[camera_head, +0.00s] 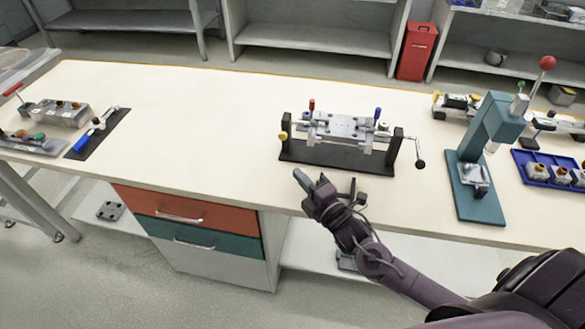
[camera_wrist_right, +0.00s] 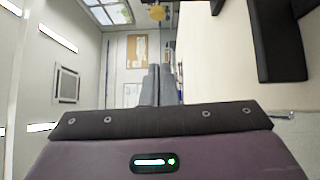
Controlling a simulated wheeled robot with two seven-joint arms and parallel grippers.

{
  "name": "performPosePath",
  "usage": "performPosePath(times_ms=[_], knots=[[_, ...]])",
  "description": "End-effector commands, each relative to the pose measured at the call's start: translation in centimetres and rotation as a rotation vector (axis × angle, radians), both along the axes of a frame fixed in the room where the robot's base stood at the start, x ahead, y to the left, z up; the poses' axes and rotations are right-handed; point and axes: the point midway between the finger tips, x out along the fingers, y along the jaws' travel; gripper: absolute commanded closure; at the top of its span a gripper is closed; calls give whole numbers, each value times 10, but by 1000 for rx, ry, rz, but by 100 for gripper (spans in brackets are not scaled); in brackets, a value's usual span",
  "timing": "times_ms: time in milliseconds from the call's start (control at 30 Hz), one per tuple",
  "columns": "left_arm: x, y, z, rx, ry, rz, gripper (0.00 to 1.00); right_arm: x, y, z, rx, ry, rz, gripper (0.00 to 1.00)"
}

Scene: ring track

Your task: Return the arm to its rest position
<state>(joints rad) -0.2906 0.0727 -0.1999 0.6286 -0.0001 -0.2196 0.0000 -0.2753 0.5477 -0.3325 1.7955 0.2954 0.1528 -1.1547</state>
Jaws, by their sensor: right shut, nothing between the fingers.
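My right arm (camera_head: 385,268) comes in from the lower right in the head view. Its right gripper (camera_head: 300,177) is at the bench's front edge, just in front of the black-based clamping fixture (camera_head: 352,128). The gripper is shut and empty; in the right wrist view its two grey fingers (camera_wrist_right: 157,85) lie together with nothing between them. The fixture has a grey metal block, a red and a blue knob, and a crank on the right. My left gripper is not in view.
The bench top (camera_head: 215,125) is clear left of the fixture. A teal press (camera_head: 480,165) with a red ball handle and a blue tray (camera_head: 545,168) stand to the right. Tools on a dark mat (camera_head: 98,135) lie at the left. Drawers (camera_head: 185,210) are below the bench.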

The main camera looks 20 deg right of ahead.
Motion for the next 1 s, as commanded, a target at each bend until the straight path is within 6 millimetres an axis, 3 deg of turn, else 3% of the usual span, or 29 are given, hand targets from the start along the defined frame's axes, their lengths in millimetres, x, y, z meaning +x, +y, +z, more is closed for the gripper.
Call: performPosePath(times_ms=[200,767,867,1000], knots=[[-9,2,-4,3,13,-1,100,-15,-3,0,-1,0,0,100],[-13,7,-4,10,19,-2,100,-15,-3,0,4,4,-2,100],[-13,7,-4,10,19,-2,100,-16,0,-3,57,55,-19,100],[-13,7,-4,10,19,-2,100,-25,10,-13,262,257,-99,100]])
